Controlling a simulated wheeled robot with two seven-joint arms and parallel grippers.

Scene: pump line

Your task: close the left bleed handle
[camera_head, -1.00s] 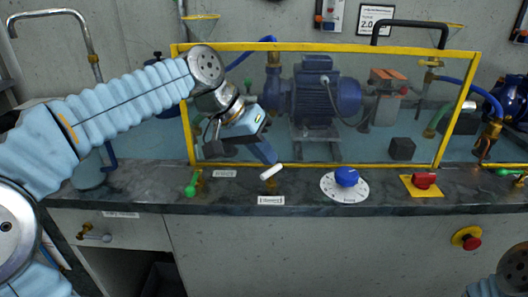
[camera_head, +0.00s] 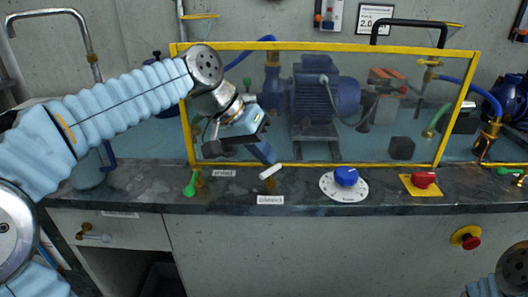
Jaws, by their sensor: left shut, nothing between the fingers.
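My left gripper (camera_head: 268,157) reaches down in front of the clear guard, shut and empty. Its tips are just above a short white-capped handle (camera_head: 270,171) on the dark counter; I cannot tell whether they touch it. A small green handle (camera_head: 190,187) on a brass fitting stands to the left on the counter, apart from the gripper. Another green handle (camera_head: 507,171) shows at the far right. The small labels are unreadable, so I cannot tell which is the left bleed handle. My right gripper is out of view; only part of my right arm shows at the lower right.
The yellow-framed guard (camera_head: 325,47) stands before a blue pump motor (camera_head: 325,95). A blue knob (camera_head: 346,176) on a white dial, a red handle (camera_head: 423,180) on a yellow plate and a red stop button (camera_head: 470,241) are to the right. The counter front between is clear.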

